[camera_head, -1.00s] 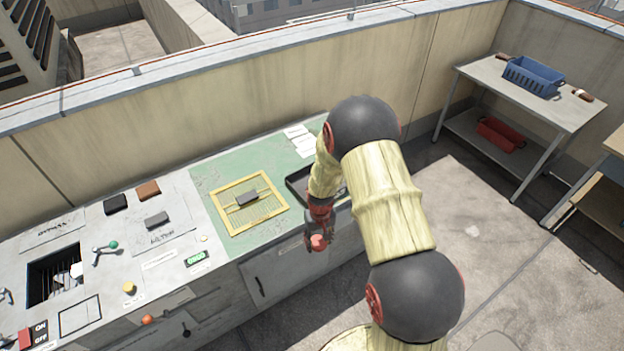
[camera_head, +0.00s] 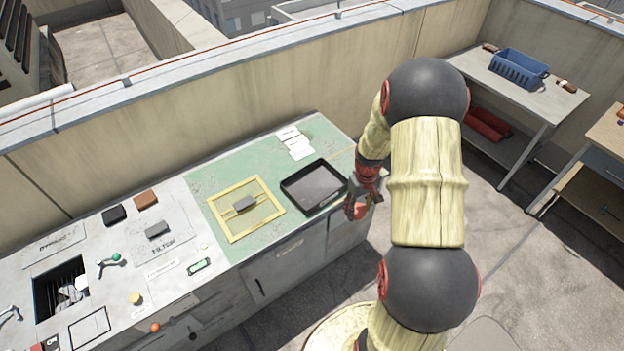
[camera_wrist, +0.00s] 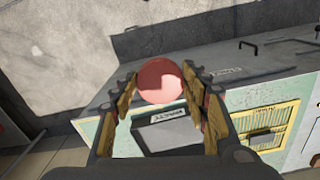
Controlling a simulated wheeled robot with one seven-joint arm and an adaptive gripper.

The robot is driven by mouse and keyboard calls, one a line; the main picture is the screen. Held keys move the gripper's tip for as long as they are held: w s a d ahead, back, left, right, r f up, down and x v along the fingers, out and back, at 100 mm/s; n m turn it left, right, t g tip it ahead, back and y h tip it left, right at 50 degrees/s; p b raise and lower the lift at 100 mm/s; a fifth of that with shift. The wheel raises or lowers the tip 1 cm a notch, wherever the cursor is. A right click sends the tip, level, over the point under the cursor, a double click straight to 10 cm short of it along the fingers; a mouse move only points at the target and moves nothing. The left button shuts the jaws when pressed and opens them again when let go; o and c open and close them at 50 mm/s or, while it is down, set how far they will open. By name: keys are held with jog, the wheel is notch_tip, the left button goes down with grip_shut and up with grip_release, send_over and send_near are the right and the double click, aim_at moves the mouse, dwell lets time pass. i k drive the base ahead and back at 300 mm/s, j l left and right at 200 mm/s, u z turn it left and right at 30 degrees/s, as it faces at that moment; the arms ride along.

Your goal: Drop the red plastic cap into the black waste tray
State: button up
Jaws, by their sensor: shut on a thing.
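The red plastic cap (camera_wrist: 160,80) is a rounded red piece between the two fingertips in the wrist view. My gripper (camera_wrist: 159,84) is shut on it. In the head view my gripper (camera_head: 358,203) is just right of the bench's right end, beside the black waste tray; the cap is hard to tell from its red parts there. The black waste tray (camera_head: 313,186) lies on the green mat near that end and looks empty. In the wrist view a dark grey surface with a white label, perhaps the tray, shows between the fingers, partly hidden by them.
A yellow-framed mesh (camera_head: 232,223) with a grey block (camera_head: 244,204) on it lies left of the tray. White papers (camera_head: 295,142) lie behind. A parapet wall (camera_head: 200,120) runs along the back. A side table (camera_head: 510,100) with a blue basket (camera_head: 519,68) stands at right.

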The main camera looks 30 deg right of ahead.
aim_at(318, 190)
jog(key=i, duration=0.85)
